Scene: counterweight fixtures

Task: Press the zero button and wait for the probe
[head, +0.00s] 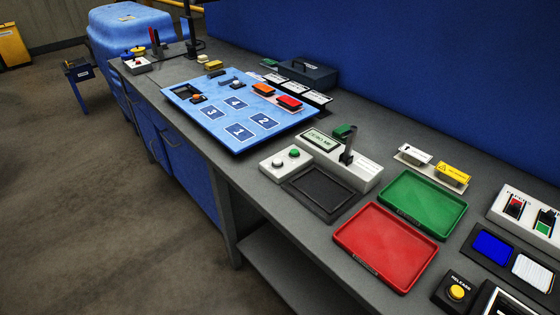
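A pale grey instrument (360,177) stands on the bench at the middle. Its small lit display (320,141) carries text that seems to read "ZERO ME". A small panel at its left bears a whitish button (277,163) and a green button (294,153); their labels are too small to read, so I cannot tell which is the zero button. A dark upright piece (347,146) rises from the instrument; I cannot tell if it is the probe. A black framed plate (320,193) lies in front. Neither of my grippers is in view.
A red tray (385,246) and a green tray (422,203) lie right of the instrument. A blue numbered board (240,115) lies to the left. A yellow button box (456,292) and a switch box (525,211) stand at right. A blue wall backs the grey bench.

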